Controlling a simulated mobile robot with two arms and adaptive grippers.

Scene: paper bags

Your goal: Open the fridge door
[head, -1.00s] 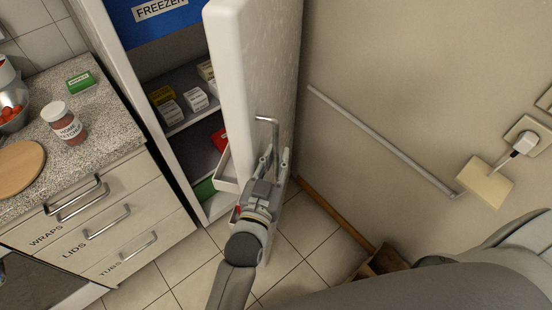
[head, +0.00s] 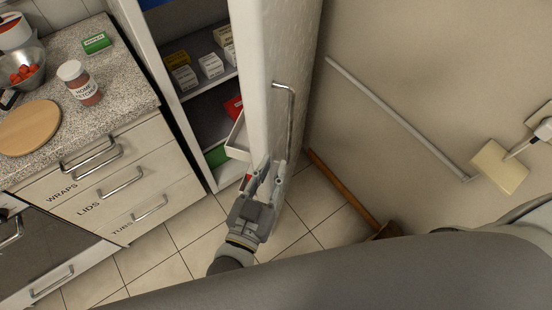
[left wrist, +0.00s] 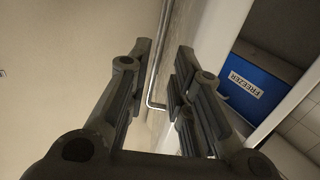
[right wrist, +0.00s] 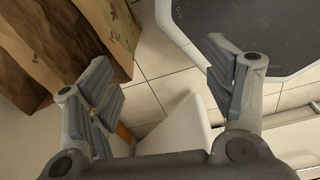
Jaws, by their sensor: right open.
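The white fridge door (head: 297,55) stands ajar in the head view, swung out from the cabinet toward the wall. Its metal bar handle (head: 292,120) is on the right face of the door. My left gripper (head: 270,168) is at the lower end of the handle, close to the door's edge. In the left wrist view its fingers (left wrist: 163,55) are spread, and the handle (left wrist: 154,98) shows between them; contact cannot be told.
Fridge shelves (head: 215,75) hold small boxes. A counter (head: 125,60) with a jar (head: 80,84) and drawers (head: 110,190) stands left. A wall rail (head: 395,115) runs at right. Paper bags (right wrist: 70,50) show in the right wrist view. Tiled floor (head: 185,225) is clear below.

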